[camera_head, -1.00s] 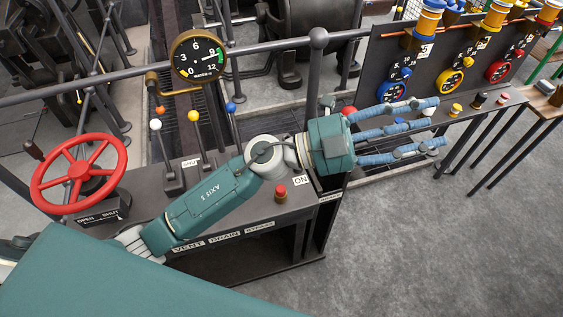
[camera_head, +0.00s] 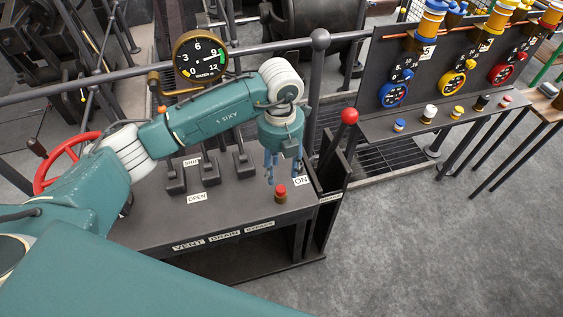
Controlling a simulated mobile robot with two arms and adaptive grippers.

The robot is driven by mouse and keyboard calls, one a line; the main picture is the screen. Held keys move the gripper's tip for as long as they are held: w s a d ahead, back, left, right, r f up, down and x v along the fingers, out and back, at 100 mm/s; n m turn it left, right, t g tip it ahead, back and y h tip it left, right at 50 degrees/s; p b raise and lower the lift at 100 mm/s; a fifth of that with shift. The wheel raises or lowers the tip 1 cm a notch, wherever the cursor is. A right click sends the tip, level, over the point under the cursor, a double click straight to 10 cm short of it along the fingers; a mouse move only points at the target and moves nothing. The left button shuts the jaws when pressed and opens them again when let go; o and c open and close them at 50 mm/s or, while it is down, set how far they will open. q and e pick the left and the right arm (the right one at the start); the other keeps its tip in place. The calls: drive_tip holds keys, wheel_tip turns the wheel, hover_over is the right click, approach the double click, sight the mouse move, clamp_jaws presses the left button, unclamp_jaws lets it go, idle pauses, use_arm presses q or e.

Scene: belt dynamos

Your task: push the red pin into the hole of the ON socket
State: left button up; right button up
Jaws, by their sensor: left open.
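The red pin (camera_head: 281,189) stands upright in a small brown socket (camera_head: 281,199) near the front right corner of the dark console. A white ON label (camera_head: 302,181) lies just right of it. My left gripper (camera_head: 281,175) points down just behind and above the pin, with its blue fingers apart and nothing seen between them. Whether a fingertip touches the pin cannot be told. The hole under the pin is hidden. My right gripper is not in view.
Several black levers stand behind an OPEN label (camera_head: 197,197), partly hidden by my left arm. A red-knobbed lever (camera_head: 349,116) rises right of the console. My arm partly covers a red handwheel (camera_head: 52,165). The floor at lower right is clear.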

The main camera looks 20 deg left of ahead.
sight(281, 188)
use_arm(q)
wheel_tip(281, 188, down, 9)
drive_tip(key=shift+p, duration=0.9)
clamp_jaws()
drive_tip(key=shift+r+p, duration=1.6)
drive_tip(key=shift+r, duration=0.75)
